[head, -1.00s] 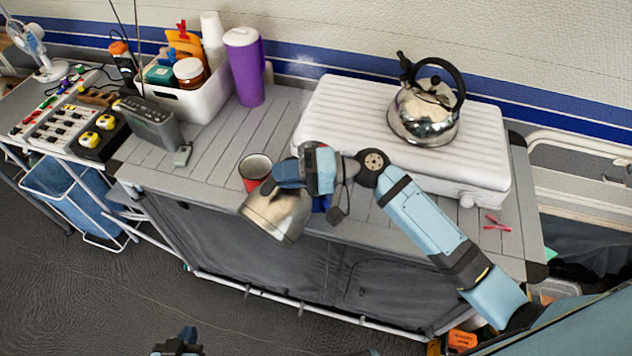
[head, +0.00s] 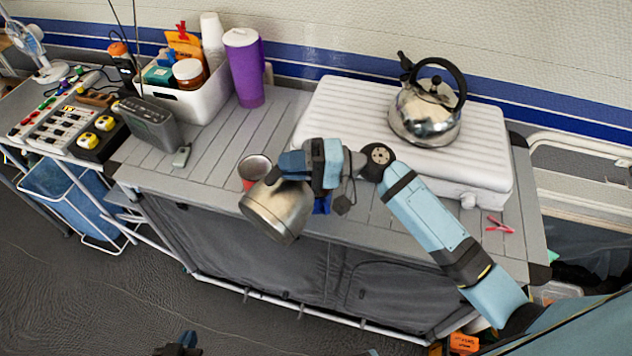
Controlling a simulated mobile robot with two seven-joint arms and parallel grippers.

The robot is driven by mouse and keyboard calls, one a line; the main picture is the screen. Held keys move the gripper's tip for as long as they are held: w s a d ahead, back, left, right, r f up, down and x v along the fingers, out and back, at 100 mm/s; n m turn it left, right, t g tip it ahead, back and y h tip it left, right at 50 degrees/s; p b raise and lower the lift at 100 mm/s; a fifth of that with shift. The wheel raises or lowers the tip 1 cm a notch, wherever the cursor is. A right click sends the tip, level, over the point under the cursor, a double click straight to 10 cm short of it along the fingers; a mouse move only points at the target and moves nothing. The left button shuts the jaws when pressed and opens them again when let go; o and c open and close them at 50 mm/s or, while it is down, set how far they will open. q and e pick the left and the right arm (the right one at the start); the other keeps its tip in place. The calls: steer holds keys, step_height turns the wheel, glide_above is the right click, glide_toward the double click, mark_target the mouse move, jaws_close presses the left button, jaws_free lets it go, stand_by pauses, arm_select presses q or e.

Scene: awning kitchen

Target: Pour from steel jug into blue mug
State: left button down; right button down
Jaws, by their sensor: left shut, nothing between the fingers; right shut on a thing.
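The steel jug (head: 277,212) is in the grip of my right gripper (head: 293,166), held in front of the counter's front edge. It looks tilted; its mouth is not clear to see, and no liquid shows. A blue thing (head: 322,204), probably the blue mug, shows only as a small patch beneath my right gripper, right of the jug; the rest is hidden. A red mug (head: 247,178) with a pale inside stands on the counter just behind the jug. My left gripper (head: 187,339) is shut and empty at the bottom edge, low over the floor.
A shiny kettle (head: 424,112) stands on the white stove (head: 335,105). A purple tumbler (head: 244,75), a white caddy (head: 205,103) and a grey radio (head: 150,125) stand at the back left. Pink tongs (head: 498,225) lie at the right.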

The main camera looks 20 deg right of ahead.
mark_target(274, 196)
steer(key=shift+w+d+r, duration=0.1)
steer(key=shift+d+r, duration=0.05)
steer(key=shift+r, duration=0.05)
stand_by(0.6)
steer(key=shift+w+d+r+m+y+b, duration=0.3)
steer(key=shift+d+m+y+b, duration=0.1)
steer(key=shift+m+b, duration=0.1)
stand_by(1.0)
steer(key=s+a+n+p, duration=0.1)
steer(key=s+a+f+h+p, duration=0.1)
steer(key=a, duration=0.1)
steer(key=s+a+f+n+h+p, duration=0.1)
steer(key=shift+s+a+f+n, duration=0.15)
steer(key=shift+a+f+n, duration=0.05)
steer(key=shift+n, duration=0.1)
steer(key=shift+s+a+f+n+h+p, duration=0.2)
steer(key=shift+a+f+n+h+p, duration=0.15)
steer(key=shift+f, duration=0.25)
steer(key=shift+s+a+f+h, duration=0.1)
steer(key=shift+s+a+h, duration=0.05)
steer(key=shift+a+h, duration=0.1)
steer(key=shift+d, duration=0.1)
stand_by(0.8)
